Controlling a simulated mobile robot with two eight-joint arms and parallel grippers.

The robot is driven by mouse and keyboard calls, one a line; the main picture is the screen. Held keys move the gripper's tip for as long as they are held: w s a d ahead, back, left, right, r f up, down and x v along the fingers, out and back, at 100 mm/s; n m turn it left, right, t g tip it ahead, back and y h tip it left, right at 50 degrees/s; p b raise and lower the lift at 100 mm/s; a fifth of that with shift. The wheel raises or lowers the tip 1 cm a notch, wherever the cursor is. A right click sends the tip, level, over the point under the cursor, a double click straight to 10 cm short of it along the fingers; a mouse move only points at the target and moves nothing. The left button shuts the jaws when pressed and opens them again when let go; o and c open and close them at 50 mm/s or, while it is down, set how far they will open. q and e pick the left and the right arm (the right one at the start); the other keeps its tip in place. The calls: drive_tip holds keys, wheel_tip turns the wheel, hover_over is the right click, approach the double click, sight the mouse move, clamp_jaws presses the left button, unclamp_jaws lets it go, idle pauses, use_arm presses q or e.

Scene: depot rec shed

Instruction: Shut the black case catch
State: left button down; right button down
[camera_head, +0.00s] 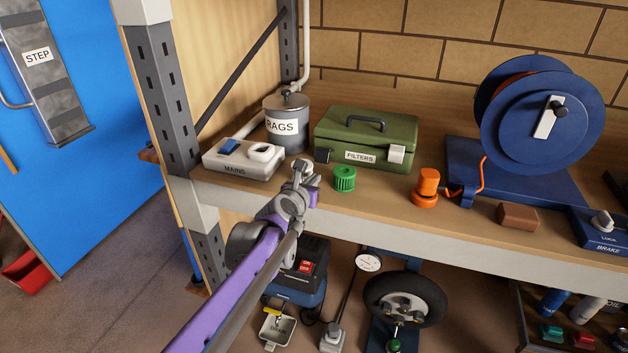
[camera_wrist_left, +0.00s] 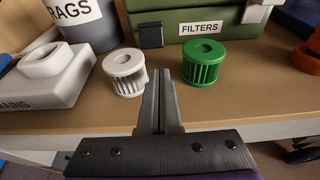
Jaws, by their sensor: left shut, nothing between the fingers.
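The green case (camera_head: 375,130) marked FILTERS stands lid down on the wooden shelf, its handle on top. The black catch (camera_head: 322,155) is at the left of its front face; it also shows as a dark square block in the left wrist view (camera_wrist_left: 150,36). I cannot tell whether it is latched. A pale grey catch (camera_head: 396,154) is at the right of the front and sticks out. My left gripper (camera_head: 301,171) is shut and empty, in front of the case, below and left of the black catch, apart from it. Its fingers show in the left wrist view (camera_wrist_left: 160,88). My right gripper is out of view.
A white ribbed filter (camera_wrist_left: 125,72) and a green one (camera_wrist_left: 204,63) stand before the case, either side of my fingers. Left are the MAINS box (camera_head: 240,160) and RAGS tin (camera_head: 285,120). Right are an orange object (camera_head: 427,186) and a blue reel (camera_head: 525,115).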

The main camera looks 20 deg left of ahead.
sight(322, 180)
use_arm(q)
drive_tip(key=x, duration=0.7)
drive_tip(key=shift+w, duration=0.2)
drive_tip(key=shift+a, duration=0.15)
